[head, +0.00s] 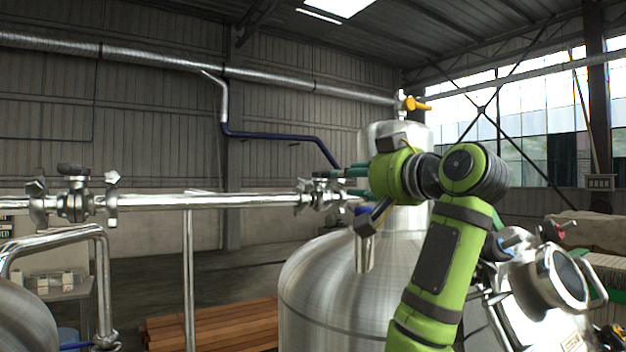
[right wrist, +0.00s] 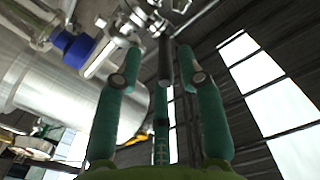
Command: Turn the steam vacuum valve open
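A steel valve fitting (head: 320,195) sits on the horizontal pipe beside the tank's top in the head view. In the right wrist view the metal fitting (right wrist: 140,22) is at the top, with a dark bar-like handle (right wrist: 165,60) hanging from it. My right gripper (head: 342,173) reaches left to this fitting. In the wrist view its teal fingers (right wrist: 160,62) are spread, one on each side of the dark handle, with visible gaps. I cannot tell whether either finger touches it. No label shows which valve is the steam vacuum one. My left gripper is not in view.
A large steel tank (head: 330,290) stands under my right arm. A yellow-handled valve (head: 415,104) is above it. Another valve (head: 73,195) is on the pipe (head: 220,201) at left. A blue part (right wrist: 75,47) is near the gripper. Wooden planks (head: 215,325) lie on the floor.

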